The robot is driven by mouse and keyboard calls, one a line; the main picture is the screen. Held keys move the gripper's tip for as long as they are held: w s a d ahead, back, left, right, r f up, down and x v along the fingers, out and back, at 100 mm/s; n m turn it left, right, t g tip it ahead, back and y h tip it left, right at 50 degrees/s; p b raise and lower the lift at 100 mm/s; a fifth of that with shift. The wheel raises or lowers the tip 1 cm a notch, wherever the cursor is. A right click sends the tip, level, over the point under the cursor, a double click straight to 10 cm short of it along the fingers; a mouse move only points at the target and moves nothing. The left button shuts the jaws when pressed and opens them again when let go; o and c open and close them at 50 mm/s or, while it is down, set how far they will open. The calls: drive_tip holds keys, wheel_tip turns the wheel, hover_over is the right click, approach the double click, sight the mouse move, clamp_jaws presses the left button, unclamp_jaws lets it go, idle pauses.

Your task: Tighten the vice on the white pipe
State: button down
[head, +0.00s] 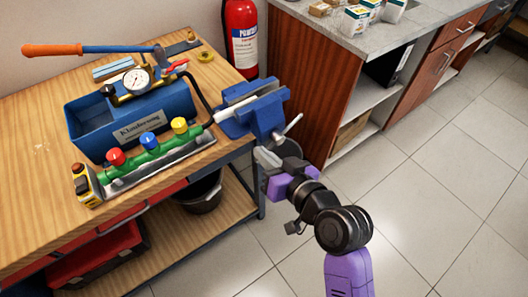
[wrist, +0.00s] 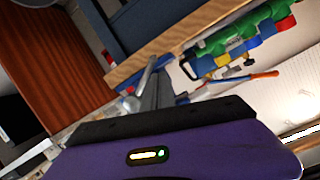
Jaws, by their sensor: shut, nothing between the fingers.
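The blue vice (head: 264,112) is mounted at the right front corner of the wooden workbench. The white pipe (head: 228,110) lies at its jaws, with one end sticking out to the left; I cannot tell how firmly it is held. The vice's grey handle bar (head: 290,127) slants at the front right of the vice. My gripper (head: 265,159) is shut and empty, just below and in front of the vice, apart from the bar in the head view. In the wrist view, the fingers (wrist: 157,92) point towards the bench edge, close beside the bar (wrist: 148,74).
A fire extinguisher (head: 241,35) and a cabinet (head: 312,80) stand behind. The floor at right is clear.

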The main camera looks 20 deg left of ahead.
drive_tip(key=shift+w+f+b, duration=0.1)
drive_tip(key=shift+f+b, duration=0.45)
drive_tip(key=shift+f, duration=0.05)
drive_tip(key=shift+w+d+f+b, duration=0.2)
drive_tip(key=shift+f+b, duration=0.4)
drive_tip(key=shift+f, duration=0.1)
drive_tip(key=shift+w+d+f+b, duration=0.3)
drive_tip(key=shift+f+b, duration=0.15)
drive_tip(key=shift+b, duration=0.15)
